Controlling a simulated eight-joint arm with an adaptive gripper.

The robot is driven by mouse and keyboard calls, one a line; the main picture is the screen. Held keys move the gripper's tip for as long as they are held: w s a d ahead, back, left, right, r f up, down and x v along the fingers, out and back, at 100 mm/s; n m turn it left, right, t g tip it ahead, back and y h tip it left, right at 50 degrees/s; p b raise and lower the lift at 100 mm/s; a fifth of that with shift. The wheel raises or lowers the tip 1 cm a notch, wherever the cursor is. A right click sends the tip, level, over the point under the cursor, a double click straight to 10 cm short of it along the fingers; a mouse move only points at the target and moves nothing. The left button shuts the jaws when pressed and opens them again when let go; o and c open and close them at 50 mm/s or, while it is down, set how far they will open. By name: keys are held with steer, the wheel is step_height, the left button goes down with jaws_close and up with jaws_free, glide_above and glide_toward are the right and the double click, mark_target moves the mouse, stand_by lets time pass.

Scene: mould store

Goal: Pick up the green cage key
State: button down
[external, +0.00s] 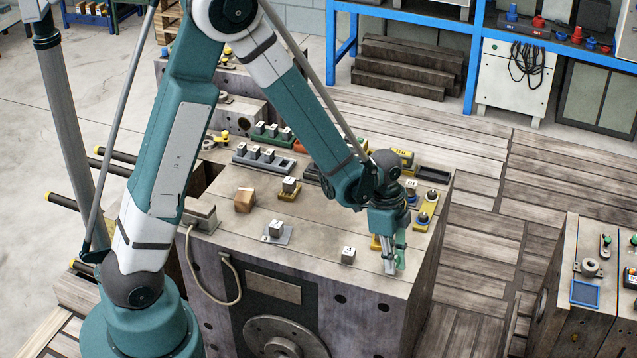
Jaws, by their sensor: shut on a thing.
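My gripper (392,264) points down at the front right corner of the large steel mould block (320,255). Its fingers are shut on a small green piece, which I take for the green cage key (401,260). Only a sliver of the key shows beside the silver fingers, and the rest is hidden. I cannot tell whether the key touches the block's top or hangs just above it.
A grey cube marked with a label (348,256) stands left of my gripper. A brown block (244,200) and several labelled cubes (268,154) stand farther left. The front middle is mostly clear.

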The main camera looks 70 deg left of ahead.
steer(key=shift+r, duration=0.15)
steer(key=shift+r+p, duration=1.25)
steer(key=shift+r, duration=3.65)
